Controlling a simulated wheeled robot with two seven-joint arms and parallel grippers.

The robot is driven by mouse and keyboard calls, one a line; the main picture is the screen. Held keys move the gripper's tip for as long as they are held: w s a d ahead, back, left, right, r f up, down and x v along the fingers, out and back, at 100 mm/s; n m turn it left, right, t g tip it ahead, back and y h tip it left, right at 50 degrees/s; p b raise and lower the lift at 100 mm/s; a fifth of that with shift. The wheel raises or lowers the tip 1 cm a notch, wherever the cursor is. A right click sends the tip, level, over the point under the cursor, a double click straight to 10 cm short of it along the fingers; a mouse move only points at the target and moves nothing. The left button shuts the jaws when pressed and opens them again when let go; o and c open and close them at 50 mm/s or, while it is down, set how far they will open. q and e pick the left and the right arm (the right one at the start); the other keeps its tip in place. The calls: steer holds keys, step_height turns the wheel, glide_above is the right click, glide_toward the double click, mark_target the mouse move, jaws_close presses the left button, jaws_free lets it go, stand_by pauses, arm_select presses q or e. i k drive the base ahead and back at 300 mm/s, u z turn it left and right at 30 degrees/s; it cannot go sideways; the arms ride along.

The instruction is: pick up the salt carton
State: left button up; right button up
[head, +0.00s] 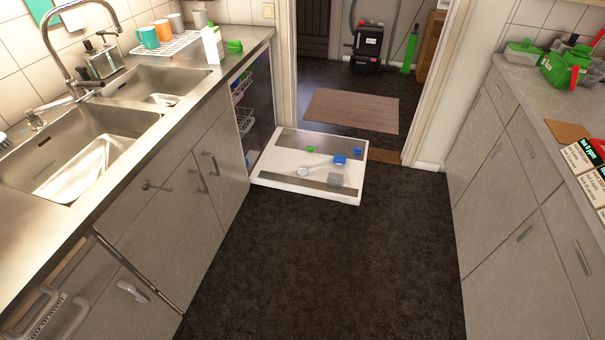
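A white upright carton with green on it (212,44) stands on the left counter beyond the sink, beside a white wire rack. It may be the salt carton, but its print is too small to read. Neither of my grippers can be made out in the head view.
An open white dishwasher door (268,180) lies low across the floor ahead, with small blue and green items on it. Cups (148,38) stand behind the carton, and a small green object (234,46) is beside it. The dark floor (330,260) between the counters is clear.

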mark_target(210, 35)
steer(key=z, duration=0.75)
steer(key=i, duration=1.2)
steer(key=z, duration=0.4)
steer(key=i, duration=0.95)
steer(key=u, duration=1)
steer(key=i, duration=0.7)
steer(key=u, duration=0.55)
